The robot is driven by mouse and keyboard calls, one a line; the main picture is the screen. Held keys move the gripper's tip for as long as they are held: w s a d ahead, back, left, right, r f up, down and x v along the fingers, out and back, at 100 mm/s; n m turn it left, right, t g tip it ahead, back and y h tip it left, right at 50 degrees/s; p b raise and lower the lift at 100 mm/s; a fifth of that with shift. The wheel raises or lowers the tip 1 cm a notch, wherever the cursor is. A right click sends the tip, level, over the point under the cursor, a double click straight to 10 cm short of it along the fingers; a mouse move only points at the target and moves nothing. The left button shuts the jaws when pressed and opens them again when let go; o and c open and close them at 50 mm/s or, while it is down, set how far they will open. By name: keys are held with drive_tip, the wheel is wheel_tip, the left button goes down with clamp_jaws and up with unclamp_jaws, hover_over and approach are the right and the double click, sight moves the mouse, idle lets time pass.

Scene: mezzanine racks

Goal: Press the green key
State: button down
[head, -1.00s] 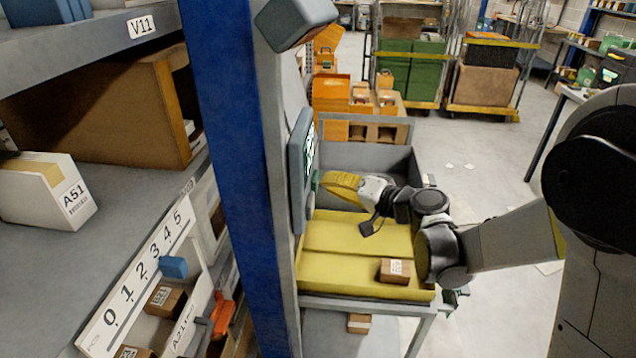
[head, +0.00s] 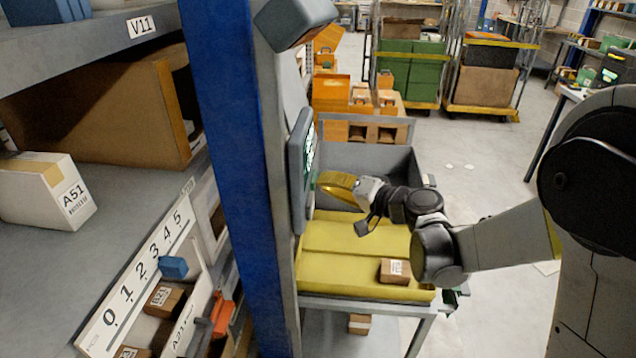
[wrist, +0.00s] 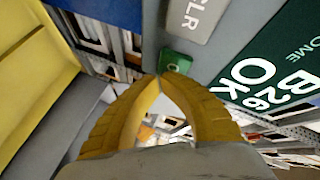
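The terminal (head: 298,170) is a grey panel on the rack post, seen nearly edge-on in the head view. Its dark green screen (wrist: 285,65) shows "OK", "B26" and "HOME" in the wrist view. The green key (wrist: 177,61) sticks out beside the screen, below a pale grey key marked CLR (wrist: 190,14). My gripper (wrist: 162,76) has yellow fingers with their tips together, holding nothing. The tips overlap the key's lower edge in the wrist view; I cannot tell whether they touch it. In the head view my gripper (head: 320,180) is close to the panel's face.
A yellow-topped bench (head: 345,270) with a small brown box (head: 395,271) lies below my arm. A grey bin (head: 370,160) stands behind it. The blue rack post (head: 235,180) and shelves are on the left. Open floor lies to the right.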

drive_tip(key=shift+d, duration=0.9)
drive_tip(key=shift+d, duration=0.1)
drive_tip(key=d, duration=0.4)
drive_tip(key=shift+s+d+b, duration=0.15)
drive_tip(key=shift+d+b, duration=0.15)
drive_tip(key=shift+d, duration=0.1)
idle(0.5)
drive_tip(key=s+d+f+n+g+h, duration=0.1)
drive_tip(key=s+d+h, duration=0.5)
drive_tip(key=s, duration=0.8)
drive_tip(key=s+d+g+h, duration=0.1)
drive_tip(key=s+d+h, duration=0.5)
drive_tip(key=s+d, duration=0.4)
drive_tip(key=s, duration=0.4)
drive_tip(key=shift+f+n, duration=0.4)
